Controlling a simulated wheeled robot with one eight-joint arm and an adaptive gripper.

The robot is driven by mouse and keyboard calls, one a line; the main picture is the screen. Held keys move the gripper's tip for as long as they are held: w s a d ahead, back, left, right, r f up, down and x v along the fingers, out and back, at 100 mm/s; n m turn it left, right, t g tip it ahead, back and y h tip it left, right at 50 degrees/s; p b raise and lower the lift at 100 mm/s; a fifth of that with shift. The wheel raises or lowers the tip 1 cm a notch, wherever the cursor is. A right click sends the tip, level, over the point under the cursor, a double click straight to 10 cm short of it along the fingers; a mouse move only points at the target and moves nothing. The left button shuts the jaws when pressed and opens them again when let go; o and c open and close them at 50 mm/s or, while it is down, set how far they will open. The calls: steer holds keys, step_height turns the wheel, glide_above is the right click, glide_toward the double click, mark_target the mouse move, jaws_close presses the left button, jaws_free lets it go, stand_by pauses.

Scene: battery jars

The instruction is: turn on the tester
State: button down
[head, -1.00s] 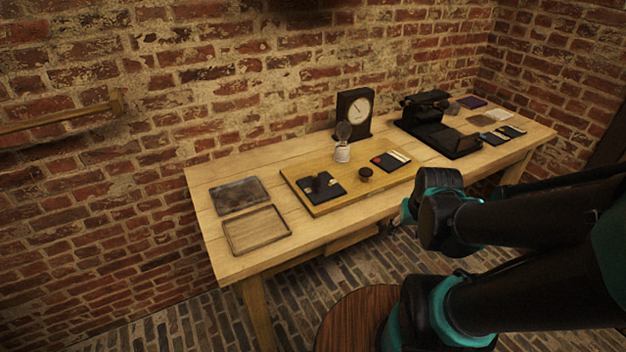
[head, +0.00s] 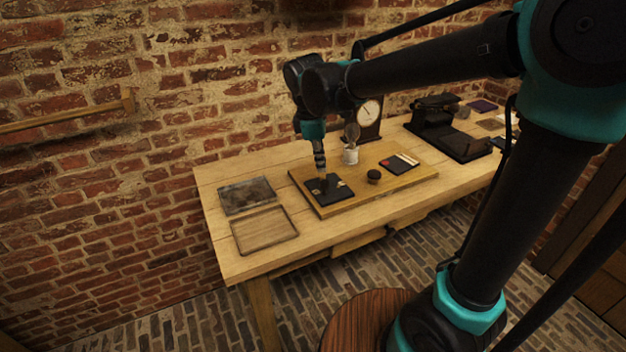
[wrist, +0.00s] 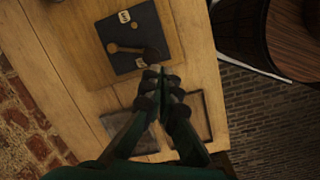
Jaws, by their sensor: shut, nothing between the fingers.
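A flat black switch plate (head: 333,194) lies on the left part of a raised wooden board. In the wrist view the plate (wrist: 143,25) carries a brown lever (wrist: 128,49) and two pale labels, too small to read surely. The lever's rounded end points left, and its other end meets a dark part near my fingers. My gripper (head: 322,178) points down over the plate, fingers shut and empty. In the wrist view my gripper's fingertips (wrist: 163,74) are at the plate's lower edge; I cannot tell whether they touch it. A dial gauge (head: 369,113) stands behind, partly hidden by my arm.
The wooden board (head: 408,182) also holds a white jar (head: 350,156), a dark round knob (head: 374,176) and a black card-like plate (head: 398,164). A wooden tray (head: 264,249) and a dark slab (head: 247,195) lie left. A black machine (head: 447,140) stands right.

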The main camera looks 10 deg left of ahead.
mark_target(323, 181)
steer(key=s+a+r+n+h, duration=0.1)
steer(key=a+r+n, duration=0.2)
steer(key=a, duration=0.5)
steer(key=shift+s+r+n, duration=0.2)
steer(key=shift+s+n, duration=0.2)
steer(key=shift+n, duration=0.3)
steer(key=shift+f, duration=0.1)
steer(key=shift+w+d+f, duration=0.45)
steer(key=shift+d+f, duration=0.5)
steer(key=shift+f, duration=0.65)
steer(key=shift+w+d+f, duration=0.45)
steer(key=shift+d+f, duration=0.55)
steer(key=shift+f, duration=0.65)
steer(key=shift+w+d+f, duration=0.45)
steer(key=shift+d+f, duration=0.5)
steer(key=shift+f, duration=0.65)
